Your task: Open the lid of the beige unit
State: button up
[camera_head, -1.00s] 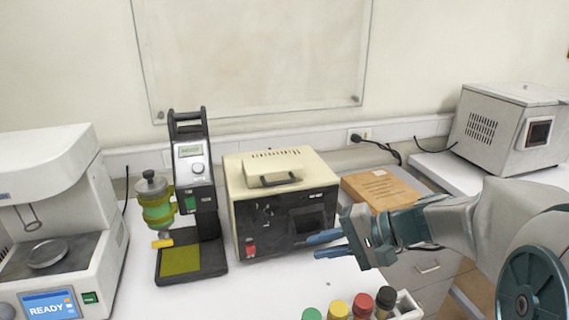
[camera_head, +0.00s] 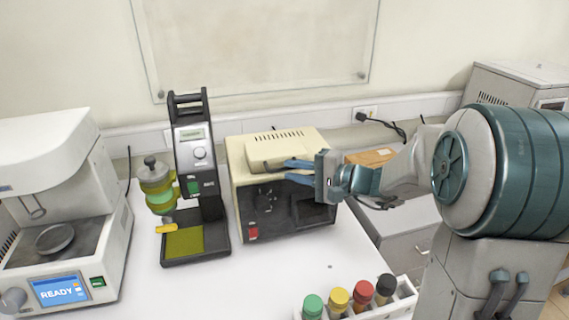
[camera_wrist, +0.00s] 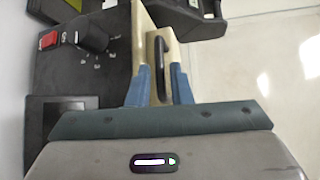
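The beige unit (camera_head: 236,160) stands on the white table, with a dark front panel bearing a red switch and a screen. Its lid (camera_head: 264,149) is on top and looks shut. The lid's dark handle (camera_wrist: 160,68) shows in the wrist view, ahead of and between my two blue fingers. My gripper (camera_head: 287,171) is open in front of the unit's upper front edge, at about lid height. In the wrist view my fingers (camera_wrist: 160,84) are spread on either side of the handle's near end. I cannot tell whether they touch it.
A white machine (camera_head: 108,225) is further left. A rack (camera_head: 404,290) of several capped bottles is at the front. A cardboard box (camera_head: 371,158) lies right, behind my arm.

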aim_at(287, 169)
jog(key=shift+p+x, duration=0.3)
jog(key=shift+x, duration=1.25)
jog(key=shift+c, duration=0.3)
grip_shut()
jog(key=shift+r, duration=0.1)
